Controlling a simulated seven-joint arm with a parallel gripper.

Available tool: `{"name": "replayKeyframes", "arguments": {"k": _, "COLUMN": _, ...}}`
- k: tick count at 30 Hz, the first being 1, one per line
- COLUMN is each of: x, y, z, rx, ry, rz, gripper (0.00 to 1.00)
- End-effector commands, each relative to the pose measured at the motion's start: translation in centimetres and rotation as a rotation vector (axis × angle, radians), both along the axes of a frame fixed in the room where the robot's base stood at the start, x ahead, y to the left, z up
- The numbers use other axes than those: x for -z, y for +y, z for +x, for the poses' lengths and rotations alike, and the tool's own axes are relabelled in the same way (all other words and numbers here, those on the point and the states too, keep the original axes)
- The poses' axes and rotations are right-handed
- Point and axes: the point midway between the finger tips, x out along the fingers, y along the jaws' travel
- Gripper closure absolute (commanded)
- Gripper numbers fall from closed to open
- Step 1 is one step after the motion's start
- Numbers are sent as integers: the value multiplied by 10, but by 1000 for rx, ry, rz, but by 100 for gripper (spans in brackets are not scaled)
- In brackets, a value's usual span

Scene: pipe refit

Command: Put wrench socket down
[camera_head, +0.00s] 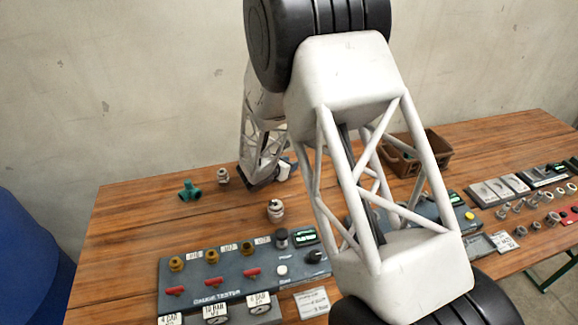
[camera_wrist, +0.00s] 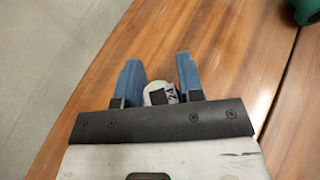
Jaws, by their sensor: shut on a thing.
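The wrench socket (camera_wrist: 151,98) shows in the wrist view as a pale round piece with a dark square and a label that seems to read 24. My gripper (camera_wrist: 158,66) has its two blue fingers on either side of it and is shut on it. In the head view my gripper (camera_head: 287,164) is small and partly hidden by my arm, over the back middle of the wooden table (camera_head: 130,235). The socket is hard to make out there. I cannot tell whether it touches the table.
A green fitting (camera_head: 189,191) and a small metal fitting (camera_head: 223,176) stand left of my gripper. A metal part (camera_head: 275,211) stands in front, behind the gauge tester (camera_head: 205,286). A brown crate (camera_head: 432,160) is at the back right. The left table top is clear.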

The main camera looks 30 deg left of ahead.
Motion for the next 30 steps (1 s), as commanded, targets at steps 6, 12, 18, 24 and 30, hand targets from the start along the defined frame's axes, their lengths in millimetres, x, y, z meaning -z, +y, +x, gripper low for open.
{"name": "replayKeyframes", "arguments": {"k": 6, "x": 8, "y": 0, "z": 0, "rx": 1, "ry": -1, "rz": 2, "gripper": 91}}
{"name": "replayKeyframes", "arguments": {"k": 12, "x": 7, "y": 0, "z": 0, "rx": 1, "ry": -1, "rz": 2, "gripper": 91}}
{"name": "replayKeyframes", "arguments": {"k": 18, "x": 10, "y": 0, "z": 0, "rx": 1, "ry": -1, "rz": 2, "gripper": 91}}
{"name": "replayKeyframes", "arguments": {"k": 24, "x": 10, "y": 0, "z": 0, "rx": 1, "ry": -1, "rz": 2, "gripper": 40}}
{"name": "replayKeyframes", "arguments": {"k": 30, "x": 10, "y": 0, "z": 0, "rx": 1, "ry": -1, "rz": 2, "gripper": 40}}
